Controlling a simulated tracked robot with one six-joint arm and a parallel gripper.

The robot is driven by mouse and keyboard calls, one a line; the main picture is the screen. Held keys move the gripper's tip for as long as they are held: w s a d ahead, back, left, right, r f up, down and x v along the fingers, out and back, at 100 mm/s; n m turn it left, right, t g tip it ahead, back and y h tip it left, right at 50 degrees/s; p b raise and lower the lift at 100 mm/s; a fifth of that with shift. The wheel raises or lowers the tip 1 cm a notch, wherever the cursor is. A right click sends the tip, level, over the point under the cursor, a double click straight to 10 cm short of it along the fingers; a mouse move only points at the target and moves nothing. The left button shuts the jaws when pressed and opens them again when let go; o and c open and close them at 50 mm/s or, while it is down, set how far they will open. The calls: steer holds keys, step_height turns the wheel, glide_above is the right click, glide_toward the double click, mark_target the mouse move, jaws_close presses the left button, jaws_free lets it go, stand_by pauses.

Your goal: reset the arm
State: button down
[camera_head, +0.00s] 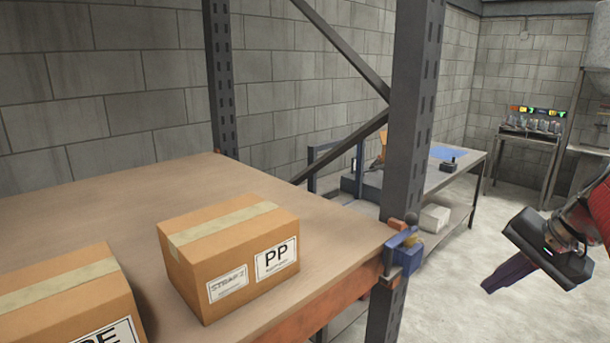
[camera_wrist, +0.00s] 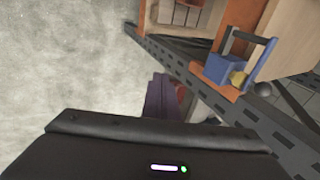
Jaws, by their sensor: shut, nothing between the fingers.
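My gripper (camera_head: 487,288) is at the right of the head view, with dark purplish fingers closed together and pointing down and left. It is in the open space to the right of the shelf, apart from it, and holds nothing. In the wrist view the closed fingers (camera_wrist: 160,97) show just above the dark wrist housing, over the pale floor and near the shelf post.
A shelf board (camera_head: 95,205) carries a box marked PP (camera_head: 232,255) and another box (camera_head: 70,295). A perforated post (camera_head: 412,120) stands at its corner with a blue bracket (camera_head: 408,252). A workbench (camera_head: 455,175) stands behind. The floor at right is clear.

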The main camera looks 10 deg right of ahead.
steer(key=s+a+f+n, duration=0.3)
steer(key=a, duration=0.6)
steer(key=s+a+f+n+h, duration=0.1)
steer(key=s+a+f+n, duration=0.2)
steer(key=a, duration=0.6)
steer(key=s+a+f+n+h, duration=0.1)
steer(key=s+a+f+n, duration=0.2)
steer(key=a, duration=0.6)
steer(key=shift+a+f+n, duration=0.25)
steer(key=shift+a+n, duration=0.05)
steer(key=shift+n, duration=0.9)
